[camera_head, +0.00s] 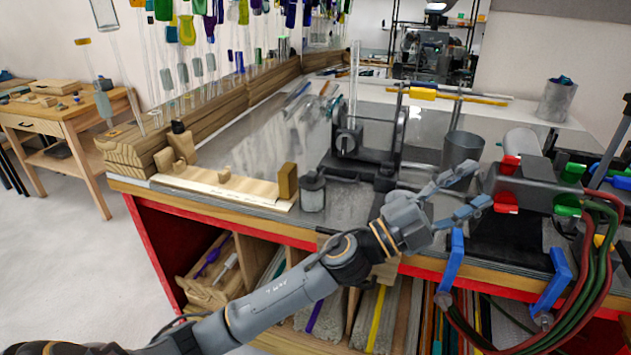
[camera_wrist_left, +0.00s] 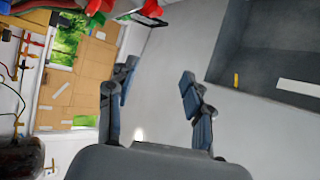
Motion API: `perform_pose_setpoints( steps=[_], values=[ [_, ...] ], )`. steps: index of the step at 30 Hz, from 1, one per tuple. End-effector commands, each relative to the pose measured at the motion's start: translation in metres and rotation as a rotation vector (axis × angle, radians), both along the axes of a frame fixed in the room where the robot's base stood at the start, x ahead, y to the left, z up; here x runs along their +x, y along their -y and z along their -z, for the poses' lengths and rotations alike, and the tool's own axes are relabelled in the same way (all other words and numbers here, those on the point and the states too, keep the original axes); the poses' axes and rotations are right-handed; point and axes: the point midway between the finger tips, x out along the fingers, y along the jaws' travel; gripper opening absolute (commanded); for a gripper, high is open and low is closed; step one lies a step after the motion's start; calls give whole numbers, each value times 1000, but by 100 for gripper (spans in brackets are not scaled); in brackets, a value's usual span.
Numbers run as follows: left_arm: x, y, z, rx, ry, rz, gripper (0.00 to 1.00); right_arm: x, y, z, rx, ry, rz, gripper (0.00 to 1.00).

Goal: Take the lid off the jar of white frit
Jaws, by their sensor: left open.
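A small jar (camera_head: 312,192) with a dark grey lid stands upright on the bench near its front edge, left of the middle in the head view. It appears to be the frit jar; its contents look greyish and are hard to make out. The lid sits on its top. My left gripper (camera_head: 480,186) is open and empty, to the right of the jar and well apart from it, its fingers pointing right towards the torch. In the left wrist view my left gripper (camera_wrist_left: 158,92) has its fingers spread with nothing between them. My right gripper is not in view.
A wooden block (camera_head: 288,181) stands close to the jar's left. A metal stand (camera_head: 347,141) is behind it. A torch (camera_head: 540,183) with red and green knobs and hoses is at the right, near a grey metal cup (camera_head: 462,150). Glass rods fill the wooden rack at the back left.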

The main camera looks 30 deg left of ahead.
Motion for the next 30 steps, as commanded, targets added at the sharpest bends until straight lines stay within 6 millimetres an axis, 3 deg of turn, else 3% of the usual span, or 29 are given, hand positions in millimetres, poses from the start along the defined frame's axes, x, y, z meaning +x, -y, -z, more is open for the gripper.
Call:
perform_pose_setpoints(
  steps=[2,6,8,11,14,17,21,24,27,30],
  values=[
    [-7,24,-17,177,142,112,51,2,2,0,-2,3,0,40],
    [-16,48,-11,526,305,288,51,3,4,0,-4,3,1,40],
    [-14,47,-2,691,343,348,51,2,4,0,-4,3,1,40],
    [-4,26,17,976,353,423,51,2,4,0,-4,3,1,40],
    [12,-17,30,1263,299,461,51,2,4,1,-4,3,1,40],
    [28,-81,31,1535,173,458,51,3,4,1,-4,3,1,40],
    [35,-185,9,1833,-101,400,51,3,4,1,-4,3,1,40],
    [26,-248,-14,1957,-306,345,51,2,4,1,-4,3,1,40],
    [13,-291,-33,2018,-465,301,51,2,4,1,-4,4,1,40],
    [3,-313,-43,2043,-556,280,51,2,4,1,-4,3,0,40]
  ],
)
